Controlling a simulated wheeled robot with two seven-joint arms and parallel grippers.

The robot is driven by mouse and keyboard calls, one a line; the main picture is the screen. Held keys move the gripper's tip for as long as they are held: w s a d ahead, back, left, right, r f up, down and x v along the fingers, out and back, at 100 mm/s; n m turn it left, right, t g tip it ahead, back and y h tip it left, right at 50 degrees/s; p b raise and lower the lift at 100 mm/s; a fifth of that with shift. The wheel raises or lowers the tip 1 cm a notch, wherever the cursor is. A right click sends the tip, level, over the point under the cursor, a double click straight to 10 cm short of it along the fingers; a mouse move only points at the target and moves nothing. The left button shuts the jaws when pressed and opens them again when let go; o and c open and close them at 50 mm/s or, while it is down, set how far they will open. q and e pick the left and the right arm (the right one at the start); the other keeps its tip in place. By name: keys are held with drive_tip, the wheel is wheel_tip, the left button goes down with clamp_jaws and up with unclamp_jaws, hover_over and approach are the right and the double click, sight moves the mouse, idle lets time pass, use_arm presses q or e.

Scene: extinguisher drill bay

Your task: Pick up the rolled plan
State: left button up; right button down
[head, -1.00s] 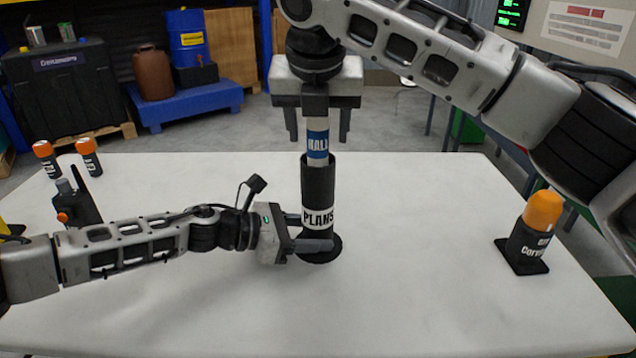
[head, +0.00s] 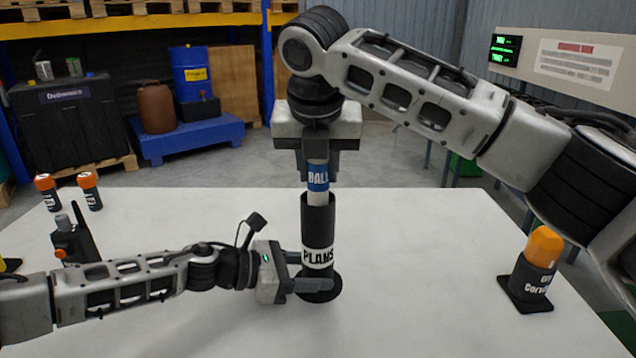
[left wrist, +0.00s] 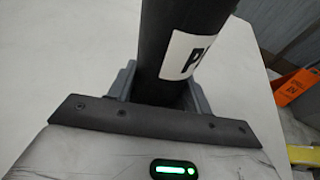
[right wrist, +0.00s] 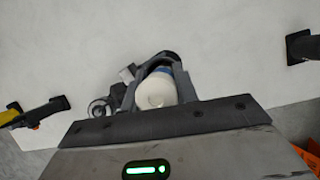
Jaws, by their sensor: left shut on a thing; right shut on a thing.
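The rolled plan (head: 318,198) is a white roll with a blue label, standing upright with its lower part hidden inside a black tube marked PLANS (head: 317,222). My right gripper (head: 318,168) comes from above and is shut on the roll's upper end. The roll's white end (right wrist: 156,91) shows between the jaws in the right wrist view. My left gripper (head: 312,283) comes from the left and is shut on the tube low down, just above its round base. The left wrist view shows the tube (left wrist: 180,35) between the jaws.
An orange-capped black holder (head: 532,268) stands on the white table (head: 430,300) at the right. Two orange-capped cylinders (head: 89,190) and a black handheld device (head: 75,240) are at the left. The table front between tube and right holder is clear.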

wheel_tip(320, 180, up, 17)
drive_tip(key=s, duration=1.8)
drive_tip(key=shift+a, duration=0.35)
use_arm(q)
drive_tip(key=o, duration=0.8)
